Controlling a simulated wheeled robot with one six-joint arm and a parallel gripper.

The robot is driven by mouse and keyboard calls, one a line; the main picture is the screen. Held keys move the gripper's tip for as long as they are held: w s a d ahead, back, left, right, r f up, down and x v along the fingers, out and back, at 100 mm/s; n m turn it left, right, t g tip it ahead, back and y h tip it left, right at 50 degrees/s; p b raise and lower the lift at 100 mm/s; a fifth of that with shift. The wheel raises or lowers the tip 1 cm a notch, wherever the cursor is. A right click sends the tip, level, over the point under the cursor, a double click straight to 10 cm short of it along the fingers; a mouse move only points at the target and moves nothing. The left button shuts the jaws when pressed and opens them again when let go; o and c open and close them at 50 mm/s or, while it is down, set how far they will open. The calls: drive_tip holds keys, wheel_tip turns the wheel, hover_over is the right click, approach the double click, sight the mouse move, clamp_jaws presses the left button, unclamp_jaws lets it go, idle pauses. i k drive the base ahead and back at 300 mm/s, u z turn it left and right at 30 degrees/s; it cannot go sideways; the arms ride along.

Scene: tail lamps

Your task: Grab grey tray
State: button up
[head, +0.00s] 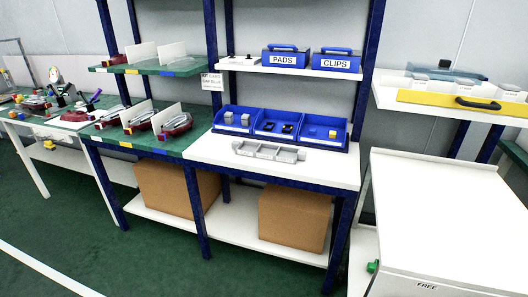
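A grey tray (266,151) with dividers lies on the white worktop in the middle, in front of a row of blue bins. It is long and low, and I cannot clearly make out what is in its compartments. My gripper is not in the head view.
The blue bins (280,136) stand right behind the tray and hold small parts. Bare white worktop (320,172) lies in front and to the right. Blue uprights (361,90) flank the bench. Red lamps (174,125) sit on the green worktop to the left. A white cabinet (445,215) stands at right.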

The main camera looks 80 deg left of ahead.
sight(283, 154)
drive_tip(key=u, duration=2.4)
drive_tip(key=k, duration=0.55)
drive_tip(key=u, duration=0.5)
drive_tip(key=i, duration=0.45)
drive_tip(key=u, duration=0.7)
drive_tip(key=i, duration=1.75)
drive_tip(key=z, duration=1)
drive_tip(key=i, duration=0.6)
drive_tip(key=z, duration=0.95)
drive_tip(key=i, duration=0.3)
drive_tip(key=z, duration=0.25)
